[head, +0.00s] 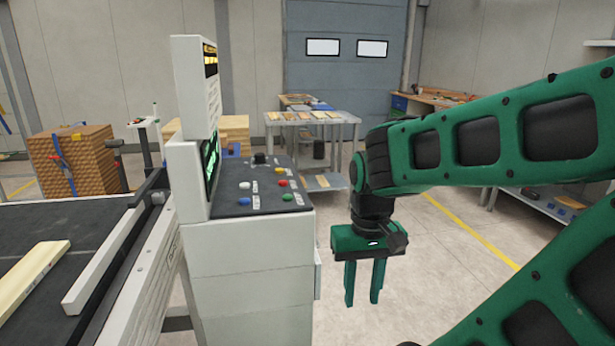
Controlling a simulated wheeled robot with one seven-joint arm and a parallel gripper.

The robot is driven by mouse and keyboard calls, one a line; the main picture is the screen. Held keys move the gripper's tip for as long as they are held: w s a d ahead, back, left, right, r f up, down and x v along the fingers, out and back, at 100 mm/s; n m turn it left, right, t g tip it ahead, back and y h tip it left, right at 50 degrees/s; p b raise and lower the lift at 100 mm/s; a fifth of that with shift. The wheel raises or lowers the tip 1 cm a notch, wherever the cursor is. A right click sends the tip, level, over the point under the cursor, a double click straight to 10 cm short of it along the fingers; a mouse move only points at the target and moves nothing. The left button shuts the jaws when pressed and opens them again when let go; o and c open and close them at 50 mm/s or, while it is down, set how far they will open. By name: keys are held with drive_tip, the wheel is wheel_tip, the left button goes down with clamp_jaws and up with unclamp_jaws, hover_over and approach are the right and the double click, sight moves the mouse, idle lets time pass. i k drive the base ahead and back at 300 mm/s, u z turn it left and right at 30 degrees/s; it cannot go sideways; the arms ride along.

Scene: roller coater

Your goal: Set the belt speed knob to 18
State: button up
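The control panel (232,206) is the dark sloped top of a white cabinet left of centre. A black knob (260,158) stands at its far end; its setting is too small to read. A green-lit display (210,166) stands upright at the panel's left, seen edge-on. My green gripper (363,285) hangs fingers down, to the right of the cabinet and apart from it. Its two fingers are parted with nothing between them.
The roller coater's dark belt (40,222) carries a pale board (32,272) at the left. A white rail (112,258) runs beside the cabinet. A table (325,118) with boards stands behind. A workbench (440,98) is at the back right. Floor right of the cabinet is clear.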

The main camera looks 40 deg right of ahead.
sight(259, 158)
drive_tip(key=z, duration=0.2)
drive_tip(key=k, duration=0.7)
drive_tip(key=z, duration=0.25)
drive_tip(key=i, duration=0.5)
drive_tip(key=u, duration=0.05)
drive_tip(key=k, duration=0.35)
drive_tip(key=z, duration=0.5)
drive_tip(key=i, duration=1.25)
drive_tip(key=u, duration=0.35)
